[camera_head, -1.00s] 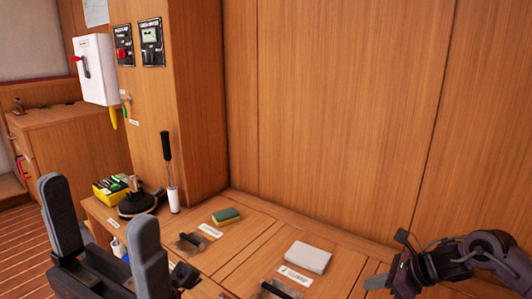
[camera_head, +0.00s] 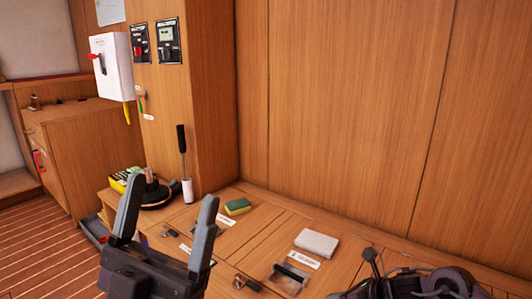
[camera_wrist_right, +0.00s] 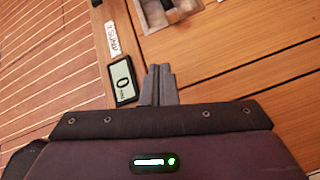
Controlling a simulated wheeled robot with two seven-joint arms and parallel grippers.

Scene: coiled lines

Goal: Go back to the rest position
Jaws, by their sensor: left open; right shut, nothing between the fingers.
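My left gripper (camera_head: 172,192) is open in the head view, with its two grey fingers pointing up and well apart. Nothing is between them, and it stands in front of the wooden counter (camera_head: 262,228). My right arm shows at the lower right of the head view, partly cut off by the frame; its fingertips cannot be made out there. In the right wrist view my right gripper (camera_wrist_right: 159,72) is shut, its fingers together with nothing between them, above wooden planks.
A white switch box (camera_head: 110,62) hangs behind. A small display (camera_wrist_right: 122,80) lies near my right fingers.

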